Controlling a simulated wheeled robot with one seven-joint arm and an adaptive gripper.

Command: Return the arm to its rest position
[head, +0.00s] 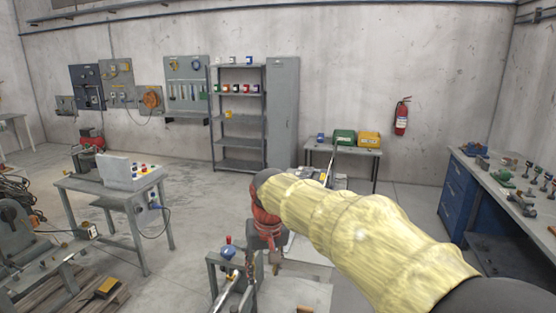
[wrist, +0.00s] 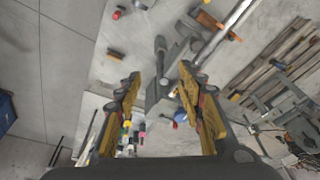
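My arm (head: 360,232), in a pale yellow sleeve, reaches from the lower right corner to the middle of the head view. Its dark and red end is bent downward there, above a small grey stand (head: 232,268). My gripper (wrist: 160,75) shows in the wrist view with its two yellow-padded fingers spread apart and nothing between them. Grey metal parts and a long shiny bar (wrist: 222,35) lie below and beyond the fingertips. In the head view the fingers are too small and partly hidden to make out.
A control desk (head: 118,180) stands at left. A shelf (head: 238,125) and grey cabinet (head: 283,110) stand by the back wall. A table (head: 345,150) with green and yellow bins stands behind my arm. A workbench (head: 510,190) lines the right. Floor at centre left is clear.

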